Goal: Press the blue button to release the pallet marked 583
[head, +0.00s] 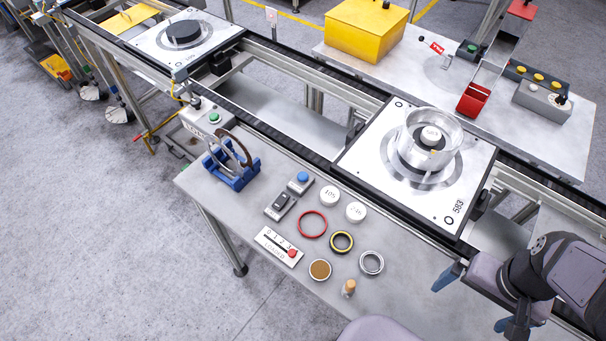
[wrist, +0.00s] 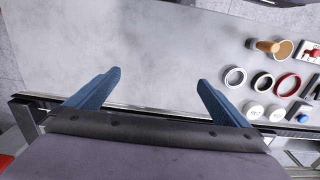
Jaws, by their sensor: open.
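The blue button (head: 303,177) sits on a small grey box on the near table, left of the white discs. It also shows at the right edge of the wrist view (wrist: 302,118). The white pallet marked 583 (head: 458,168) sits on the conveyor at the right, carrying a clear ring and a dark hub. My gripper (head: 474,300) is at the lower right, over the right part of the table, well apart from the button. In the wrist view its blue fingers (wrist: 156,88) are spread wide with nothing between them.
A black rocker switch (head: 281,204) stands beside the button. White discs, rings, a cork-topped disc (head: 320,270) and a wooden-handled tool (head: 348,288) lie between my gripper and it. A blue rack (head: 232,172) and a green button (head: 214,118) stand further left. Another pallet (head: 160,47) is upstream.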

